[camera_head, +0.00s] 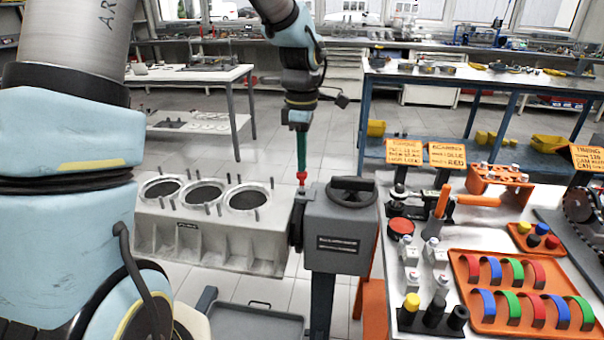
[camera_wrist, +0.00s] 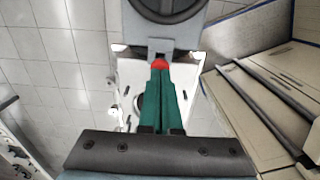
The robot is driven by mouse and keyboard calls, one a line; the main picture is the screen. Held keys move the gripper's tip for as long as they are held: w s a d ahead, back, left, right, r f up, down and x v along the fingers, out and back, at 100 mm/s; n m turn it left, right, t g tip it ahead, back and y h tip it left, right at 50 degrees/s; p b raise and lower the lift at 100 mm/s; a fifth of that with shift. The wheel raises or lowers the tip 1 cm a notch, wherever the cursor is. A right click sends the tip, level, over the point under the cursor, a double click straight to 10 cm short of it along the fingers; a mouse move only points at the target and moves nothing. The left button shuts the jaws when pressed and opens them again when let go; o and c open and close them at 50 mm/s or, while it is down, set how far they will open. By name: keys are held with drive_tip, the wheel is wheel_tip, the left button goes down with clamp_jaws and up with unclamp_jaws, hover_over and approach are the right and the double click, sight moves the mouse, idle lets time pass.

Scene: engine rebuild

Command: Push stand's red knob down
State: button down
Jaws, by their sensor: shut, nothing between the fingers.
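The stand (camera_head: 338,240) is a grey box on a post, with a black handwheel (camera_head: 352,191) on top. Its red knob (camera_head: 301,181) shows at the left of the box in the head view. My gripper (camera_head: 301,168) points straight down above the knob, its green fingers shut and empty. The fingertips look to be at or just over the knob; I cannot tell whether they touch. In the wrist view the red knob (camera_wrist: 160,64) shows just beyond the tips of my gripper (camera_wrist: 160,75), partly hidden by them. The grey stand (camera_wrist: 165,30) and its wheel lie beyond.
A grey engine block (camera_head: 215,235) with three bores is joined to the stand's left side. At right, a table holds an orange tray (camera_head: 490,320) of coloured half-shells, bottles and signs. A grey tray (camera_head: 255,318) lies low in front. Tiled floor is clear behind.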

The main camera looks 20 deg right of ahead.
drive_tip(key=shift+f+b, duration=0.5)
drive_tip(key=shift+f, duration=0.3)
drive_tip(key=shift+r, duration=0.1)
drive_tip(key=shift+r+p, duration=2.65)
drive_tip(key=shift+r, duration=0.85)
